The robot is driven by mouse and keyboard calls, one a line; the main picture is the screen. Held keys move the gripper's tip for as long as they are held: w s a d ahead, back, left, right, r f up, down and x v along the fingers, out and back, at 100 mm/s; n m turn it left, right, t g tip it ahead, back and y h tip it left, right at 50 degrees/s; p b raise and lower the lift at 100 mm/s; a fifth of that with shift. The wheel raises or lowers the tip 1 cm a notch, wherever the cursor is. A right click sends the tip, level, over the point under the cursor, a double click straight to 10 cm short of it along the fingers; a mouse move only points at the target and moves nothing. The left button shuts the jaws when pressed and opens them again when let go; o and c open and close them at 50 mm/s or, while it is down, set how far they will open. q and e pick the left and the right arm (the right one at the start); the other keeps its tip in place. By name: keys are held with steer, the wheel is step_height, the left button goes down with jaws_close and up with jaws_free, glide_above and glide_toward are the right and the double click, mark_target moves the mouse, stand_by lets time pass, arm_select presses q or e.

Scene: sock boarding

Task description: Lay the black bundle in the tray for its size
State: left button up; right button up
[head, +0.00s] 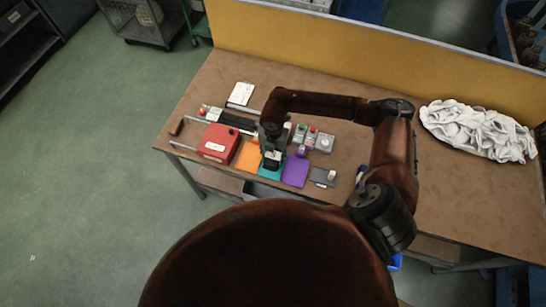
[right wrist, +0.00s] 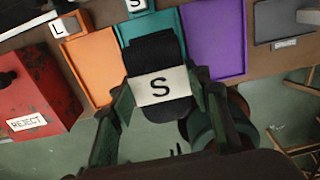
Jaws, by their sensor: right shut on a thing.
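My right gripper (head: 271,161) is shut on the black bundle (right wrist: 150,55), whose pale band (right wrist: 157,86) reads "S". The bundle lies lengthwise between the fingers (right wrist: 163,92). In the right wrist view it covers part of the teal tray (right wrist: 130,27), whose block (right wrist: 137,5) reads "S". I cannot tell whether the bundle touches the tray. The orange tray (right wrist: 92,62), with block "L" (right wrist: 65,25), is to the left. The purple tray (right wrist: 213,38) is to the right; its label is not readable. My left gripper is not in view.
A red box (head: 220,142) labelled "REJECT" stands left of the orange tray. A dark grey pad (head: 322,177) lies right of the purple tray. Small blocks and devices (head: 314,138) stand behind the trays. White cloth (head: 480,131) is heaped at the right; the table between is mostly clear.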

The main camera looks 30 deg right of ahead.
mark_target(273, 158)
steer(key=shift+w+f, duration=0.3)
steer(key=shift+f, duration=0.1)
steer(key=shift+d+f, duration=0.1)
steer(key=shift+f, duration=1.45)
steer(key=shift+f, duration=0.15)
steer(key=o, duration=1.3)
steer(key=shift+c, duration=0.2)
step_height(273, 158, up, 12)
steer(key=shift+r+b, duration=0.2)
steer(key=shift+b, duration=0.25)
